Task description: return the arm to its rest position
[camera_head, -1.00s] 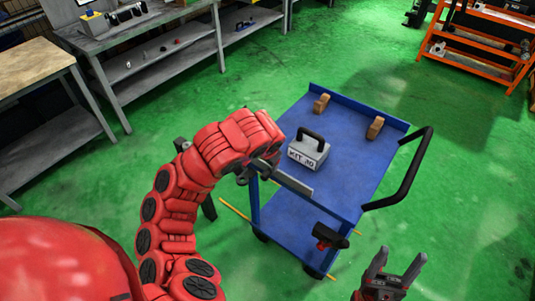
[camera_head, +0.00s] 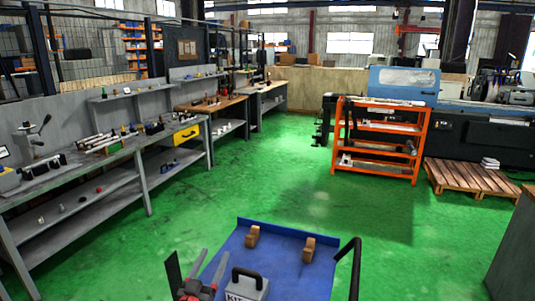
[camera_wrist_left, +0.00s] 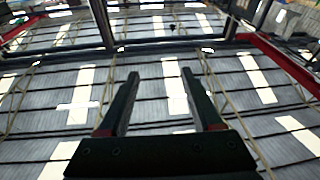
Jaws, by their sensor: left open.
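My left gripper (camera_head: 197,262) is at the bottom of the head view, left of the grey kit box. Its fingers point up and stand apart, with nothing between them. In the left wrist view the two dark fingers (camera_wrist_left: 163,100) are spread against the roof, empty. The grey kit box (camera_head: 246,287) with its black handle sits on the blue cart (camera_head: 285,232); its lower part is cut off by the frame. My right gripper is not in view.
Two brown wooden blocks stand on the cart, one on the left (camera_head: 252,237) and one on the right (camera_head: 309,249). A black cart handle (camera_head: 351,268) rises at right. Grey workbenches (camera_head: 110,160) line the left. An orange shelf (camera_head: 379,140) stands beyond. Green floor between is clear.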

